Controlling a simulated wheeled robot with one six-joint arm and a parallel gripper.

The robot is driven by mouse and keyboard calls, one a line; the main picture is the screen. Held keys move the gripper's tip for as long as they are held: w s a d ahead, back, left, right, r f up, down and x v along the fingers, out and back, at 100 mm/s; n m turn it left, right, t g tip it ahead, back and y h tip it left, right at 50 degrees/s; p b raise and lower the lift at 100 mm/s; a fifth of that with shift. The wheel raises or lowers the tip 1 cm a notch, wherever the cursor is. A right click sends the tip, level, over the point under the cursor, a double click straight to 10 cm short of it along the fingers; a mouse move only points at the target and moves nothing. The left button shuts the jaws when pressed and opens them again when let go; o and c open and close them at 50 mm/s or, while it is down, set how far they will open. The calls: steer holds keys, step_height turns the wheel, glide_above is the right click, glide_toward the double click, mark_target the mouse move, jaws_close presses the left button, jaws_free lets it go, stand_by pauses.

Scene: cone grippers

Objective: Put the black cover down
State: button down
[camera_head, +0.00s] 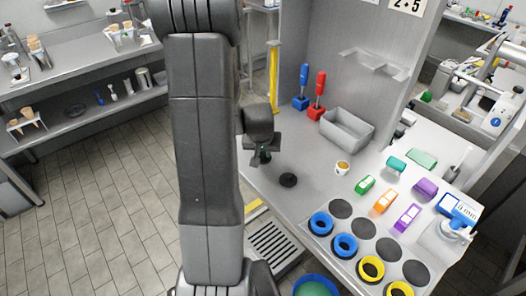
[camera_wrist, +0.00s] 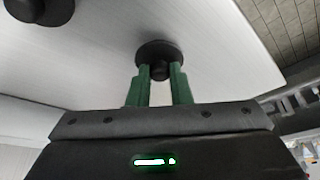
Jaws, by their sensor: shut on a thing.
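My gripper (camera_head: 262,158) points down over the left part of the grey worktop (camera_head: 310,215). In the wrist view its two green fingers (camera_wrist: 160,82) are shut on the knob of a round black cover (camera_wrist: 152,48). In the head view my gripper largely hides this cover; I cannot tell whether it touches the worktop. A second black cover (camera_head: 288,180) with a knob lies on the worktop, just right of and nearer than my gripper. What looks like the same cover shows at the top left of the wrist view (camera_wrist: 40,10).
A grey bin (camera_head: 346,130) and red (camera_head: 318,95) and blue (camera_head: 303,88) tools stand at the back. A small cup (camera_head: 342,168) and several coloured blocks lie to the right. Blue rings (camera_head: 321,223), yellow rings (camera_head: 371,268) and dark discs fill the front right. Worktop around the loose cover is bare.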

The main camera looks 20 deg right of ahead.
steer(key=c, duration=1.3)
jaws_free()
steer(key=shift+r, duration=0.1)
steer(key=shift+s+a+r, duration=0.1)
steer(key=shift+s+r, duration=0.05)
steer(key=shift+r, duration=0.4)
steer(key=v, duration=1.1)
steer(key=shift+s+f, duration=0.1)
